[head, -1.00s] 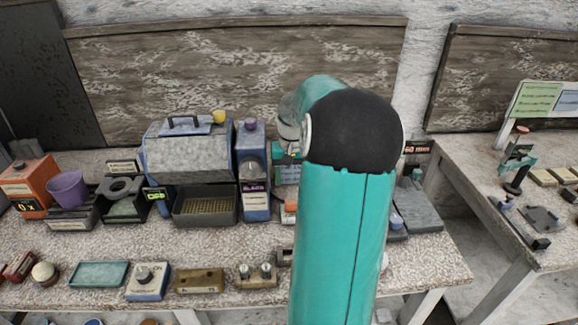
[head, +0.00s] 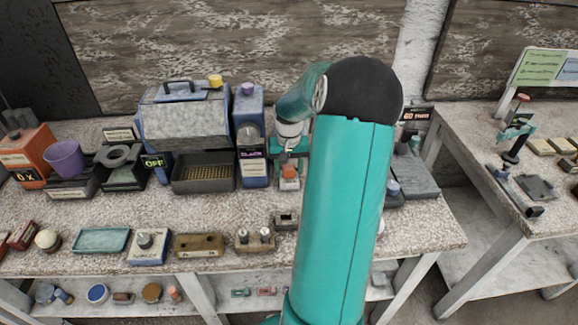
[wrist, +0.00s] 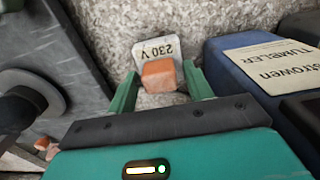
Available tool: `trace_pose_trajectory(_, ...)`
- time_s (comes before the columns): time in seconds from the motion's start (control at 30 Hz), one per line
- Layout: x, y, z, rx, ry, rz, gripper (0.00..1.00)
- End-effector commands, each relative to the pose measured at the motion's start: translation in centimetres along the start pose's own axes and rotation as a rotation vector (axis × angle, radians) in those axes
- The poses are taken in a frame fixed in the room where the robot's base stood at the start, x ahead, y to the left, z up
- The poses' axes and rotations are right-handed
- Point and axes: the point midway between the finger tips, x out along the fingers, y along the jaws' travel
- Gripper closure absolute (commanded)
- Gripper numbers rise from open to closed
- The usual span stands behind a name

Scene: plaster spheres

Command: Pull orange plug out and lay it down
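The orange plug (wrist: 159,76) sits at a pale plate marked "230 V" (wrist: 156,50) in the wrist view, between the two green fingers of my gripper (wrist: 161,78). A narrow gap shows on each side of the plug, so the gripper is open around it and not clamped. In the head view, my gripper (head: 289,152) points down behind my teal arm, right above the small orange plug (head: 289,172) on the bench. How deep the plug is seated cannot be seen.
A grey device (wrist: 50,70) is at the left. Small boxes and a teal tray (head: 101,240) line the bench front.

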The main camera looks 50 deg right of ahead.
Motion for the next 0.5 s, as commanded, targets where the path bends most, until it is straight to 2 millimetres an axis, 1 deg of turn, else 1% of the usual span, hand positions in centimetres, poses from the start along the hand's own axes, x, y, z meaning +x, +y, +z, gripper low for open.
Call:
trace_pose_trajectory(0.03,-0.01,0.0,0.0,0.0,0.0,0.0,0.6)
trace_pose_trajectory(0.17,-0.02,0.01,0.0,0.0,0.0,0.0,0.85)
trace_pose_trajectory(0.2,-0.03,0.01,0.01,0.0,0.0,0.0,0.88)
trace_pose_trajectory(0.23,-0.03,0.01,0.01,0.0,0.0,0.0,0.7)
trace_pose_trajectory(0.33,-0.03,0.01,0.0,0.0,0.0,0.0,0.89)
trace_pose_trajectory(0.37,-0.04,0.01,0.0,0.0,0.0,0.0,0.93)
trace_pose_trajectory(0.5,-0.16,0.02,-0.01,0.0,0.001,0.001,0.93)
